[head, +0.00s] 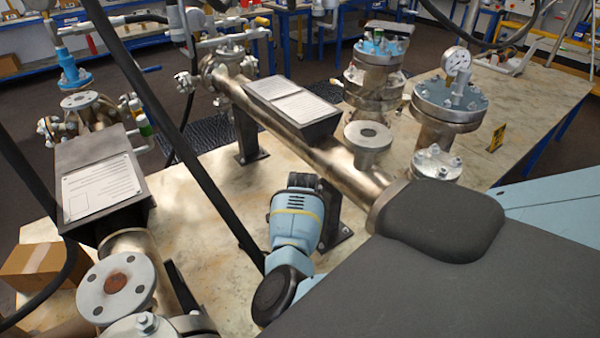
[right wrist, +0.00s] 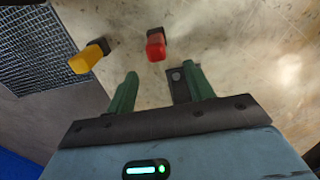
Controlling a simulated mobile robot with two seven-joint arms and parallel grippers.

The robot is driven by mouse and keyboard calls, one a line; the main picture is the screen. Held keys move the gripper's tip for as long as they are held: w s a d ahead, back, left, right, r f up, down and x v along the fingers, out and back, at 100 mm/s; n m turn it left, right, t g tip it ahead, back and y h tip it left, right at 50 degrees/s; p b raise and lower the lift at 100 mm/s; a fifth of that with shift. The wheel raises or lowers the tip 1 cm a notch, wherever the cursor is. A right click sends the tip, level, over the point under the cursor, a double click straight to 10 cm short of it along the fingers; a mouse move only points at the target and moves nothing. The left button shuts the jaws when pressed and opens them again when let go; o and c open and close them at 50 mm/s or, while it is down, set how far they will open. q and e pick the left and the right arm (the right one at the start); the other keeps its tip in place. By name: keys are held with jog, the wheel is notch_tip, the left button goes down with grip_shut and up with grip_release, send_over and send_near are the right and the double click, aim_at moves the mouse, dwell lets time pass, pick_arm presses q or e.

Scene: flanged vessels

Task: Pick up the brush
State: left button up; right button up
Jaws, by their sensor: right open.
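No brush can be clearly made out in either view. In the right wrist view, a short red thing (right wrist: 156,45) and a yellow block-like thing (right wrist: 88,57) show beyond my fingers; I cannot tell whether either is part of a brush. My right gripper (right wrist: 160,70) is open, its two green fingers apart with nothing held between them. The red thing lies just past the fingertips, and the yellow one is further left by the table edge. In the head view a light-blue arm link of mine shows, but no gripper fingers. My left gripper is not in view.
A long metal pipe (head: 300,138) on dark stands crosses the stained table (head: 205,200). Flanged vessels (head: 447,112) stand at right, one with a gauge (head: 456,62). A dark foot plate with a bolt (right wrist: 178,88) is close to my right fingers. A floor grating (right wrist: 45,50) lies beyond the edge.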

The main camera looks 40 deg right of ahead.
jog(key=shift+a+f, duration=0.15)
jog(key=shift+f, duration=1.1)
jog(key=shift+s+a+f+b, duration=0.15)
jog(key=shift+f+b, duration=0.05)
jog(key=shift+f, duration=0.9)
jog(key=shift+s+a+f+b, duration=0.1)
jog(key=shift+a+f+b, duration=0.1)
jog(key=shift+f, duration=1.4)
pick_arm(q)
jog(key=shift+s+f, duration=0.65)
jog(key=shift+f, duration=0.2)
pick_arm(e)
jog(key=shift+c, duration=0.4)
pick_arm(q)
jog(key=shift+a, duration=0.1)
pick_arm(e)
jog(key=c, duration=1)
